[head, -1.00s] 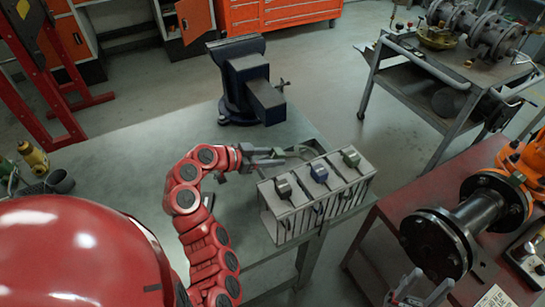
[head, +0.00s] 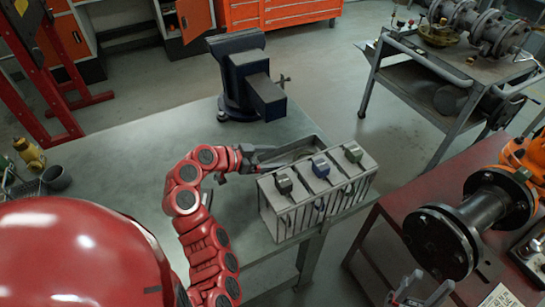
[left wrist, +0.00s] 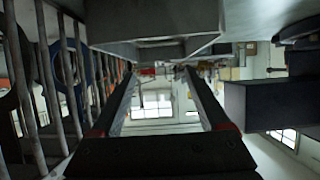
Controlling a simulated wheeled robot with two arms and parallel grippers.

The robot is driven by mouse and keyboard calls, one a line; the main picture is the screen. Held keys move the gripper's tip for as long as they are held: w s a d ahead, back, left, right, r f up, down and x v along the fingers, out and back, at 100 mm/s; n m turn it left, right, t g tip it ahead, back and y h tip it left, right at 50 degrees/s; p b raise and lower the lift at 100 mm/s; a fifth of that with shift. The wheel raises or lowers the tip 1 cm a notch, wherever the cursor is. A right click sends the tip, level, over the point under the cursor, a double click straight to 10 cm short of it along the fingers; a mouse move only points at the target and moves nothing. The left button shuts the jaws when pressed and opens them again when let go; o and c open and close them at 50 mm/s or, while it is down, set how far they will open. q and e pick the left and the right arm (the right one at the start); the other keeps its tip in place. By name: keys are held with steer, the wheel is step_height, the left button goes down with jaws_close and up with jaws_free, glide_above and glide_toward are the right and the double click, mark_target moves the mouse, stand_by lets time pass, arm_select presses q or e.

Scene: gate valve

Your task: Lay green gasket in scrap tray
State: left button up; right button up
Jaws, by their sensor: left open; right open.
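My left gripper (head: 266,158) is at the near left part of the grey tray (head: 306,142), just behind the slotted rack (head: 290,211). In the left wrist view its two fingers (left wrist: 165,95) stand apart with nothing seen between them. The tray also shows close by at the top of that view (left wrist: 155,27). I cannot make out the green gasket; the rack and arm hide much of the tray's inside. My right gripper (head: 418,292) is open at the bottom edge.
A dark vise (head: 245,80) stands behind the tray. A flanged pipe (head: 460,228) lies on the red table at right.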

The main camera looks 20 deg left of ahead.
arm_select(q)
steer(key=p+v, duration=0.1)
steer(key=v, duration=1.6)
steer(key=shift+s+p, duration=0.2)
steer(key=shift+p, duration=0.1)
steer(key=shift+r, duration=0.1)
